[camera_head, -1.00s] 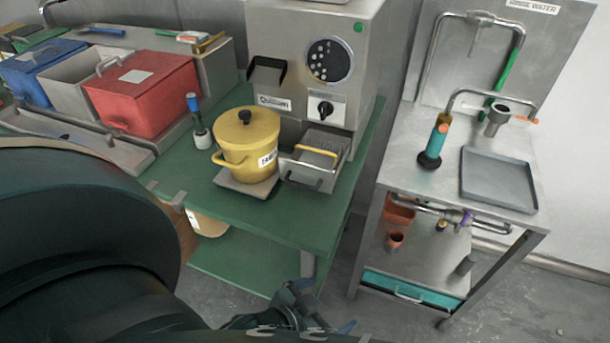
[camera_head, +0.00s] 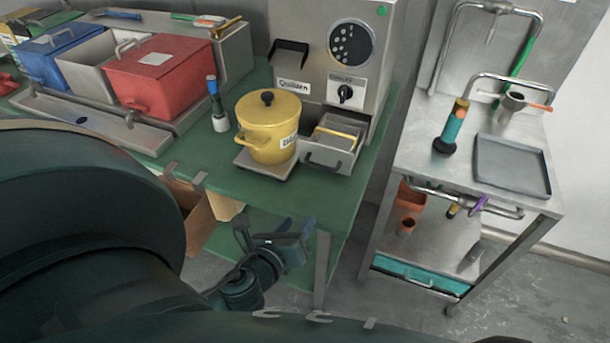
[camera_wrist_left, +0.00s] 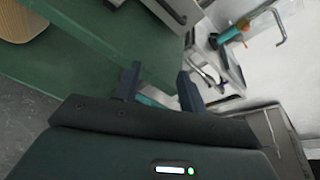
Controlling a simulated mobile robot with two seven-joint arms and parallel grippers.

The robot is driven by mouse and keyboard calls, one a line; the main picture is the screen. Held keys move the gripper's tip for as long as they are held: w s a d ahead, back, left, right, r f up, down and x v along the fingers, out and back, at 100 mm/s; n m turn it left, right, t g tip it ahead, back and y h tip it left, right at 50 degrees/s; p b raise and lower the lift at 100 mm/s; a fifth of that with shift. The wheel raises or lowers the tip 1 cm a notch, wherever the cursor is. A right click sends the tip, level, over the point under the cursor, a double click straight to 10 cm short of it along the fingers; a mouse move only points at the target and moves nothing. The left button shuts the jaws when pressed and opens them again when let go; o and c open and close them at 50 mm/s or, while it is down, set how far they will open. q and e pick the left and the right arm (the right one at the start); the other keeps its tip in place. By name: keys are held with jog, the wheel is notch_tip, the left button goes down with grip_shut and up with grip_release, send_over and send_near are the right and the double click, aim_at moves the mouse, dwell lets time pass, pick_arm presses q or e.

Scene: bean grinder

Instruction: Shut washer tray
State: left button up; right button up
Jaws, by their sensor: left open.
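A teal tray with a pale bar handle (camera_head: 418,283) sits low under the bottom shelf of the steel washing stand, and I take it for the washer tray. How far out it sits is hard to tell. My left gripper (camera_head: 298,228) is open and empty, in front of the green table's edge, left of the stand and apart from the tray. In the left wrist view the two dark fingers of my left gripper (camera_wrist_left: 160,76) stand apart, and a teal strip (camera_wrist_left: 158,97) shows beyond them. My right gripper is not in view.
The green table (camera_head: 325,195) carries a yellow pot (camera_head: 268,135) and a grinder with a steel drawer (camera_head: 330,155). The stand's top holds a flat grey tray (camera_head: 512,168) and a teal cylinder (camera_head: 453,127). Open floor (camera_head: 345,275) lies between table and stand.

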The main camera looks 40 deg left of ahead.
aim_at(339, 126)
pick_arm(q)
jog(key=r+m, duration=0.1)
jog(key=a+m, duration=0.1)
jog(key=r+m+t, duration=0.1)
jog(key=m, duration=0.1)
jog(key=shift+a+r+y, duration=0.35)
jog(key=shift+y, duration=0.05)
jog(key=shift+c, duration=1.4)
jog(key=shift+w+a+r+m, duration=0.1)
jog(key=shift+r+m, duration=0.15)
jog(key=shift+m, duration=0.25)
jog(key=shift+c, duration=0.8)
jog(key=shift+w+a, duration=0.1)
jog(key=shift+w, duration=0.15)
jog(key=shift+c, duration=0.8)
jog(key=p+x, duration=0.1)
jog(key=x, duration=1.2)
jog(key=shift+w, duration=0.25)
grip_shut()
jog(key=shift+r, duration=0.1)
jog(key=r+x, duration=0.1)
jog(key=x, duration=0.4)
jog(key=r+x, duration=0.1)
jog(key=x, duration=0.4)
jog(key=r+b+x, duration=0.1)
jog(key=x, duration=0.4)
jog(key=shift+w+a+r, duration=0.1)
jog(key=shift+w+a, duration=0.05)
jog(key=shift+w, duration=0.5)
jog(key=shift+r, duration=0.3)
